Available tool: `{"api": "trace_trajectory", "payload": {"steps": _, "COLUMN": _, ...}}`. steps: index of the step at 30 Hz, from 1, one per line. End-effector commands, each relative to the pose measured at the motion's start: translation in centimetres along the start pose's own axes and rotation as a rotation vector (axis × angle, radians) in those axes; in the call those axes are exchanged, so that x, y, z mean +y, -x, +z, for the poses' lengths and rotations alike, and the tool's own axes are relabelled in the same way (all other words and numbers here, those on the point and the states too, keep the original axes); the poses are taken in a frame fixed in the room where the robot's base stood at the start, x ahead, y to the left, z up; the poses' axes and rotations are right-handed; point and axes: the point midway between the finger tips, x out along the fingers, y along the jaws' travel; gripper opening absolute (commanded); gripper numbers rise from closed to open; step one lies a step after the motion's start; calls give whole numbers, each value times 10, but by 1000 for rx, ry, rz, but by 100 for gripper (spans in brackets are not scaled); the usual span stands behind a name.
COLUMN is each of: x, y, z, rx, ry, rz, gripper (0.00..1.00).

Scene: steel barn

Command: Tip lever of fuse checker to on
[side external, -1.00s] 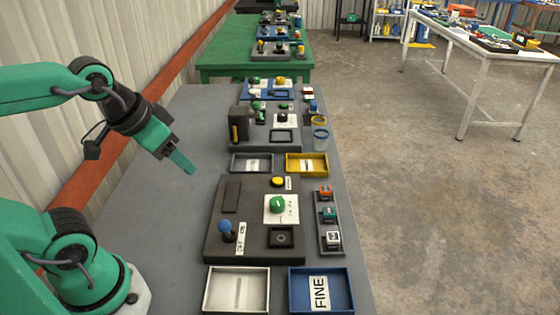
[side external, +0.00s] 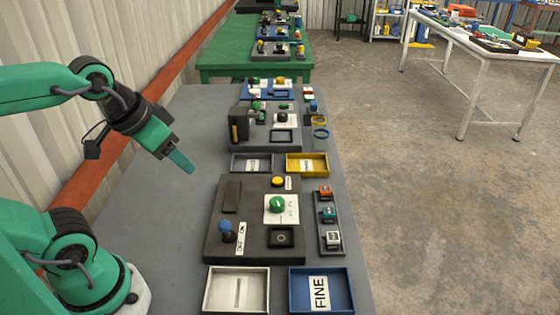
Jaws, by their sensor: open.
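The fuse checker is a dark flat panel (side external: 215,240) on the grey bench. At its near left corner is a lever with a blue ball knob (side external: 225,227), standing on a dark base beside a white OFF/ON label (side external: 243,239). The lever's exact tilt is hard to tell. The panel also has a green knob (side external: 277,203) on a white plate, a yellow button (side external: 278,182) and a dark square socket (side external: 281,237). My gripper (side external: 184,164) is open and empty, up and to the left of the panel, apart from the lever. Its fingers overlap in this view.
A strip of small blocks (side external: 328,214) stands right of the panel. A white tray (side external: 207,290) and a blue tray marked FINE (side external: 345,290) lie in front. A grey tray (side external: 235,163) and a yellow tray (side external: 322,163) lie behind. Bare bench lies left of the panel.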

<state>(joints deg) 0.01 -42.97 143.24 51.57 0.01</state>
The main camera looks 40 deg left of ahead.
Motion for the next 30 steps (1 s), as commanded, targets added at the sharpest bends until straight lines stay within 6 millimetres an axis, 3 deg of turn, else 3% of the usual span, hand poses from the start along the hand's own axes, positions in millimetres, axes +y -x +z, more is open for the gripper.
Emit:
{"api": "trace_trajectory", "payload": {"steps": 1, "x": 0, "y": 0, "z": 0, "rx": 0, "ry": -2, "rz": 0, "gripper": 42}}
{"api": "trace_trajectory", "payload": {"steps": 6, "x": 1, "y": -1, "z": 0, "rx": -12, "ry": -48, "rz": 3, "gripper": 8}}
{"api": "trace_trajectory", "payload": {"steps": 8, "x": 2, "y": -2, "z": 0, "rx": -22, "ry": -87, "rz": 6, "gripper": 0}}
{"api": "trace_trajectory", "payload": {"steps": 14, "x": 9, "y": -7, "z": 1, "rx": -78, "ry": -311, "rz": 28, "gripper": 0}}
{"api": "trace_trajectory", "payload": {"steps": 30, "x": 32, "y": -25, "z": 6, "rx": -248, "ry": -1164, "rz": 199, "gripper": 0}}
